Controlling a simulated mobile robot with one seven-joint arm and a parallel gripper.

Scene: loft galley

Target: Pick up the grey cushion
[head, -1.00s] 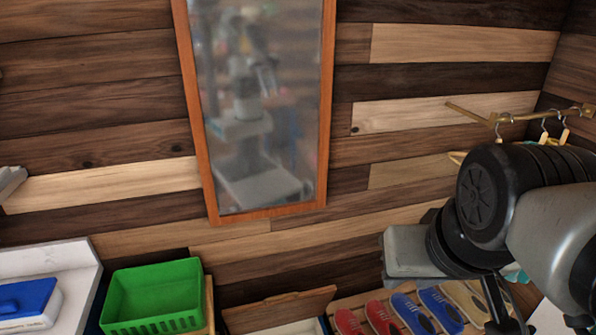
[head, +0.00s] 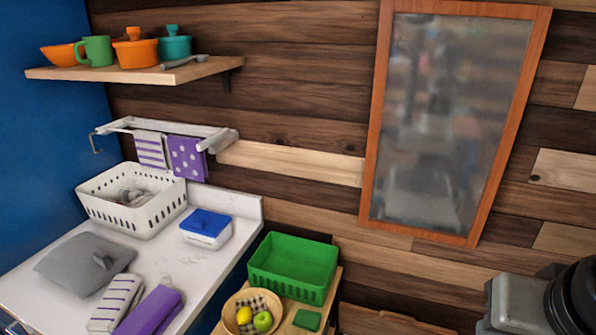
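The grey cushion (head: 84,266) lies flat on the white counter at the lower left of the head view. A small grey piece sticks up on its right part. Folded striped cloth and a purple item lie close to its front right side. Part of my arm shows at the lower right edge, far from the cushion. My gripper's fingers cannot be made out there.
On the white counter (head: 215,262) are a white basket (head: 140,215), a blue-lidded box (head: 206,229), a striped cloth (head: 115,303) and a purple item (head: 150,312). A green crate (head: 292,268) and fruit bowl (head: 240,322) stand right. A shelf (head: 150,74) hangs above.

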